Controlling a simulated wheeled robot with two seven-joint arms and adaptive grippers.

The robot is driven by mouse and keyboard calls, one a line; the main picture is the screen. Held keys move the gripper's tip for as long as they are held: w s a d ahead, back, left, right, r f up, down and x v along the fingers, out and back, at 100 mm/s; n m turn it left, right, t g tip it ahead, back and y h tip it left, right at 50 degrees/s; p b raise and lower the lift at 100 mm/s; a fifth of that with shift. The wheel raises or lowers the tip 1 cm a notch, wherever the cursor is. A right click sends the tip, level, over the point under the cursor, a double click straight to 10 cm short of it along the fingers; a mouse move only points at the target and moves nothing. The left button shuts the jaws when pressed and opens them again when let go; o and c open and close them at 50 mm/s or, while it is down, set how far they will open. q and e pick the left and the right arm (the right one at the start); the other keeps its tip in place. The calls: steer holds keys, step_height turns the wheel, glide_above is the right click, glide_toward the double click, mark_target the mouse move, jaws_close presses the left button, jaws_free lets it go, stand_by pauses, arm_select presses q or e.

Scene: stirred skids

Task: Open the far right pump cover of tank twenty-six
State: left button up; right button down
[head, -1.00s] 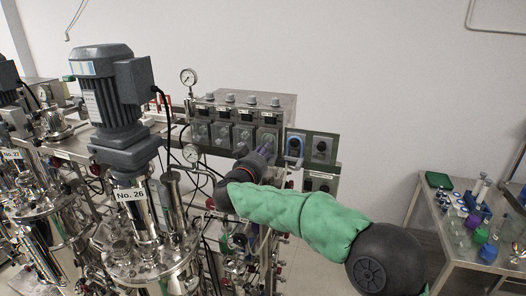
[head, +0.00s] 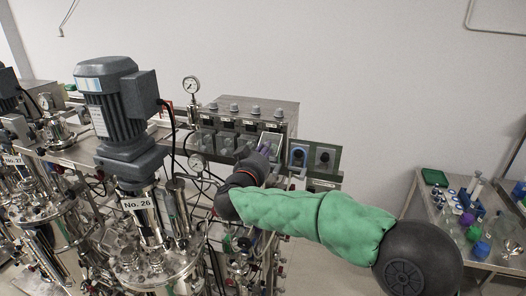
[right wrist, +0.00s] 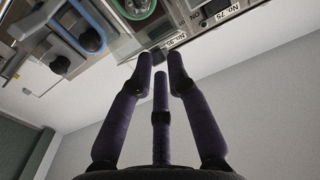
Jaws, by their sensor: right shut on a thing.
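Tank twenty-six (head: 140,215) stands left of centre in the head view, with its "No. 26" label facing me. Behind it is a row of small pump units with clear covers. The far right pump cover (head: 271,141) appears tilted out from its pump, its pale edge showing. My right gripper (head: 262,152) is at this cover, its dark purple fingers shut on it. In the right wrist view the fingertips (right wrist: 159,62) are close together by a clear plate edge; the exact grip point is hard to see. My left gripper is not in view.
A pressure gauge (head: 191,85) stands at the row's left. A steel table (head: 436,215) with labware is at the right. The wall behind is clear.

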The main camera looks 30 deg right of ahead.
mark_target(266, 137)
steer(key=shift+w+d+r+p, duration=0.1)
steer(key=shift+d+r+p, duration=0.05)
steer(key=shift+r, duration=0.4)
steer(key=shift+w+d+r+p, duration=0.1)
steer(key=shift+d+r+p, duration=0.05)
steer(key=shift+r, duration=0.4)
steer(key=shift+w+d+r+g+y+p, duration=0.15)
steer(key=shift+r+g+y+p, duration=0.1)
steer(key=shift+g+y, duration=0.2)
steer(key=shift+s+d+r+g+y+p, duration=0.15)
steer(key=shift+g+y+p, duration=0.1)
steer(key=shift+g+y, duration=0.15)
steer(key=shift+w+d+r+g+y, duration=0.15)
steer(key=shift+w+r+g+y, duration=0.1)
steer(key=shift+r+g+y, duration=0.35)
steer(key=shift+w+d+r+g+y, duration=0.1)
steer(key=shift+w+r+g+y, duration=0.1)
steer(key=shift+r+g+y, duration=0.3)
steer(key=shift+f, duration=0.15)
steer(key=shift+f+y, duration=0.1)
steer(key=shift+y, duration=0.15)
